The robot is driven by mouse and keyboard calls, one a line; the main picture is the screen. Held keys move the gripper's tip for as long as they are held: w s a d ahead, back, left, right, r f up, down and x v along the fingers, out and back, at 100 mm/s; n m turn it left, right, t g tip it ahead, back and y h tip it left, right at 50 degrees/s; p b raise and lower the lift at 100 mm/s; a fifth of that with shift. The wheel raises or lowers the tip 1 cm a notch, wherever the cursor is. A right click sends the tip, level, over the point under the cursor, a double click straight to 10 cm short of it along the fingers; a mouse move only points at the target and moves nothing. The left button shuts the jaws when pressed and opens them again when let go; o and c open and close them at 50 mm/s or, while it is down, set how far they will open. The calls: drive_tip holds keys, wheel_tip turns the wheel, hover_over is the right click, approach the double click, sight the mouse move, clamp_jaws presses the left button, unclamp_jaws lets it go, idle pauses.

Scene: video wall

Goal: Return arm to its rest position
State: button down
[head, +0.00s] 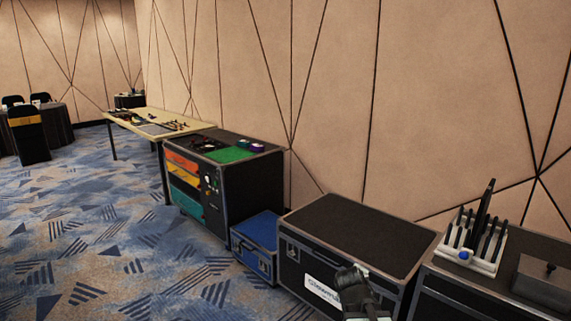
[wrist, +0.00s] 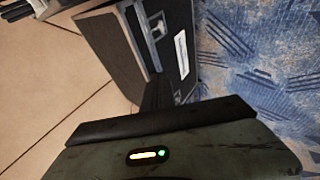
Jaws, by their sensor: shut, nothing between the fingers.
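My gripper (head: 350,276) shows at the bottom of the head view, in front of the large black flight case (head: 355,232) with a white label. It is dark, shut and holds nothing. In the wrist view my gripper's dark fingers (wrist: 158,92) are together in front of the case (wrist: 116,42), which appears turned on its side. A grey body with a small lit indicator fills the bottom of that view.
Right of the case, another black case bears a white rack (head: 480,247) and a dark box (head: 543,280). To the left stand a blue case (head: 256,240), a drawer cabinet (head: 240,185) and a long table (head: 150,122). The blue carpet (head: 110,245) at left is clear.

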drive_tip(key=s+a+f+m+g+y, duration=0.1)
drive_tip(key=s+a+f+m+g, duration=0.15)
drive_tip(key=s, duration=0.35)
drive_tip(key=s+a+f+m+g+y, duration=0.1)
drive_tip(key=s+a+f+m+g, duration=0.15)
drive_tip(key=s+m, duration=0.2)
drive_tip(key=s+a+f+m+g+y, duration=0.1)
drive_tip(key=s+a+f+m+g, duration=0.1)
drive_tip(key=s+m+g, duration=0.3)
wheel_tip(320, 180, up, 19)
drive_tip(key=s+n+t+p, duration=0.1)
drive_tip(key=n+p, duration=0.1)
drive_tip(key=p, duration=1.6)
drive_tip(key=shift+f+p, duration=0.2)
drive_tip(key=shift+p, duration=0.2)
